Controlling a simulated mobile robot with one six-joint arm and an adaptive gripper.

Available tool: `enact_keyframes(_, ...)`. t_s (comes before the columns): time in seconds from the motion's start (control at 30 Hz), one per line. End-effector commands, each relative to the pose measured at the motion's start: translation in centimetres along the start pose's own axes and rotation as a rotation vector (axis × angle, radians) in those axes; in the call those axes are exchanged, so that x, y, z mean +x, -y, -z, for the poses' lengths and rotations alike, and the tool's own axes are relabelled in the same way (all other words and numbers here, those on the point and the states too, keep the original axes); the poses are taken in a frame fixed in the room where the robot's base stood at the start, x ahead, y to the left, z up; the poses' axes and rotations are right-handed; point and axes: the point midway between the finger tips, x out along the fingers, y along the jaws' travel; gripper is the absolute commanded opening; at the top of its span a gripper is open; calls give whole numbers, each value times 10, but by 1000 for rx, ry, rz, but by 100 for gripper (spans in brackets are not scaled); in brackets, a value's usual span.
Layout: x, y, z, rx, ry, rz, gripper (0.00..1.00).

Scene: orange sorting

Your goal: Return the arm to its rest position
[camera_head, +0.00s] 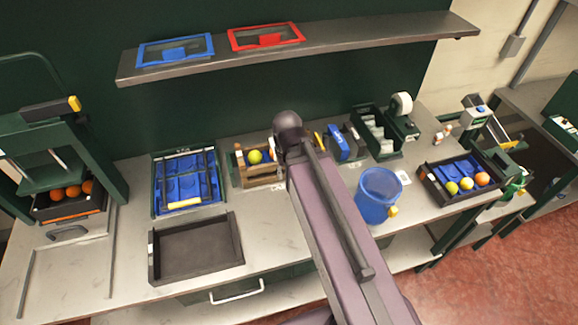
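My arm (335,240) reaches from the bottom edge up over the middle of the bench. It ends in view at a dark rounded joint (288,125) in front of the back panel. My gripper does not show, so I cannot see its fingers or whether it holds anything. The arm hides part of the bench and part of a wooden box (262,181), which holds a yellow-green fruit (255,156) and a partly hidden orange one.
An empty black tray (238,243) lies front left. A blue bucket (378,213) stands right of my arm. A fruit crate (437,190) is farther right; oranges (73,190) sit under a frame at left. A shelf (300,53) overhangs the back.

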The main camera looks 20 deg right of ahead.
Motion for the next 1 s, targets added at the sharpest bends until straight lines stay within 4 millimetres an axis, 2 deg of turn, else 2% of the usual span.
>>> enact_keyframes(0.2,0,0,0,0,0,0,48)
enact_keyframes(0.37,10,0,0,-1,0,0,48)
enact_keyframes(1.0,103,0,1,-1,0,0,48)
